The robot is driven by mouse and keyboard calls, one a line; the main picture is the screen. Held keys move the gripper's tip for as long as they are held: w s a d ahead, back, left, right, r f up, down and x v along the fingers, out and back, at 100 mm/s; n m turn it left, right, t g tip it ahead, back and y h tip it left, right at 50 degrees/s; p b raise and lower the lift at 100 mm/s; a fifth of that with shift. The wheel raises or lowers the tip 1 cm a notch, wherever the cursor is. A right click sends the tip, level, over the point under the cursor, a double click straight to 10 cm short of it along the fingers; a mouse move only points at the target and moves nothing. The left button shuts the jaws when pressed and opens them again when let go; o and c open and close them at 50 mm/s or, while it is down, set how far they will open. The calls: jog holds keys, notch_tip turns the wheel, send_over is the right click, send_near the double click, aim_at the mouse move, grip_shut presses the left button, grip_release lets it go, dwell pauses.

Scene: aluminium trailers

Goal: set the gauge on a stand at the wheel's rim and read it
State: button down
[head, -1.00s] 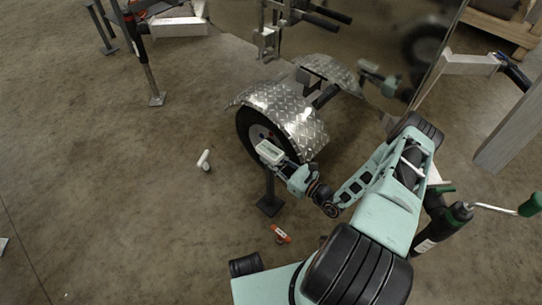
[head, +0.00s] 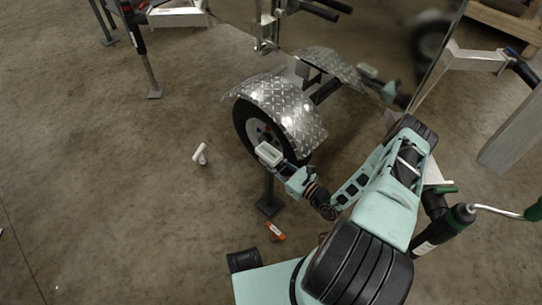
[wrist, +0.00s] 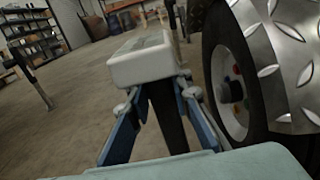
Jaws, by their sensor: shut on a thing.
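The gauge, a pale white box (wrist: 143,66), sits between the fingertips of my gripper (wrist: 156,97), which is shut on it. In the head view the gauge (head: 268,153) is in front of the trailer wheel (head: 246,127), close to its lower right part. A dark stand (head: 269,192) rises from the floor below the gauge. Its post (wrist: 166,115) shows between my fingers in the wrist view. Whether the gauge touches the stand or the rim I cannot tell. The wheel's pale rim (wrist: 228,90) is right of the gauge. The gauge's reading is not visible.
A diamond-plate fender (head: 285,105) covers the wheel's top. A white cylinder-like object (head: 200,154) and a small orange item (head: 275,231) lie on the floor. The floor left of the wheel is mostly clear. A shiny trailer panel (head: 370,45) stands behind.

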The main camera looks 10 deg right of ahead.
jog(key=shift+w+r, duration=0.1)
jog(key=shift+r, duration=0.05)
jog(key=c, duration=1.7)
grip_release()
jog(key=shift+f, duration=0.3)
jog(key=shift+c, duration=0.2)
